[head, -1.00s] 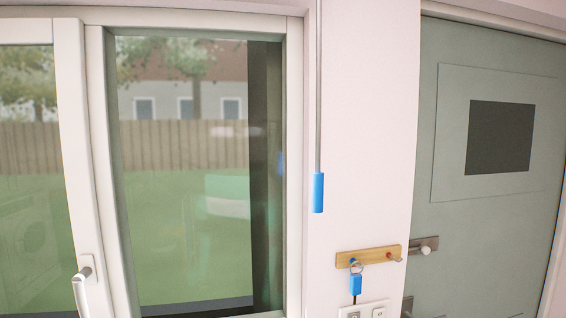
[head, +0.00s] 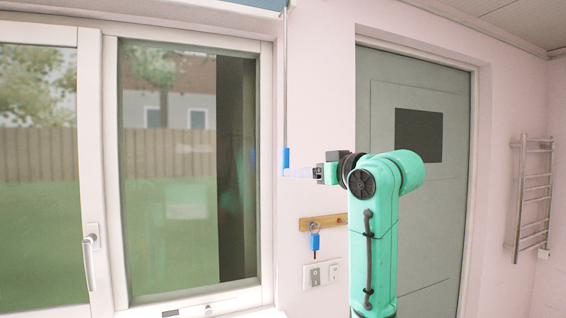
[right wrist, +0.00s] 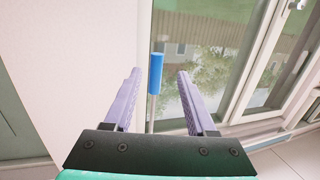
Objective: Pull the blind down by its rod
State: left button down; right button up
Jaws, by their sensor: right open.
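The blind's thin grey rod (head: 285,85) hangs down the wall right of the window and ends in a blue handle (head: 286,158). A strip of the blue blind (head: 262,3) shows at the top edge. My right gripper (head: 290,172) is level with the lower end of the handle, coming from the right. In the right wrist view the gripper (right wrist: 160,78) is open, with the blue handle (right wrist: 155,72) showing between its two pale fingers, not clasped. How deep the handle lies between them I cannot tell. My left gripper is out of view.
A wooden key rack (head: 323,222) with a blue-tagged key (head: 314,241) is below the gripper, above a switch plate (head: 321,274). A window handle (head: 90,245) is at left. A grey-green door (head: 420,200) and a towel rail (head: 530,195) are at right.

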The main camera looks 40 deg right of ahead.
aim_at(282, 154)
jog(key=s+r+t, duration=0.1)
jog(key=s+r, duration=0.3)
jog(key=s, duration=0.1)
jog(key=w+p, duration=0.2)
jog(key=w, duration=0.2)
jog(key=w+p, duration=0.3)
jog(key=w, duration=0.2)
jog(key=w+d+p, duration=0.1)
jog(key=w+p, duration=0.1)
jog(key=w, duration=0.3)
jog(key=shift+w+p, duration=0.15)
jog(key=shift+p, duration=0.15)
jog(key=shift+w, duration=0.3)
jog(key=shift+w+d+f, duration=0.25)
jog(key=shift+w+f, duration=0.15)
jog(key=shift+w, duration=0.05)
grip_shut()
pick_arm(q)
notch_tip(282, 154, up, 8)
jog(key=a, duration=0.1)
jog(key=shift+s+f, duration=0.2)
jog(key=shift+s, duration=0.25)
pick_arm(e)
jog(key=shift+a, duration=0.1)
jog(key=shift+r, duration=0.15)
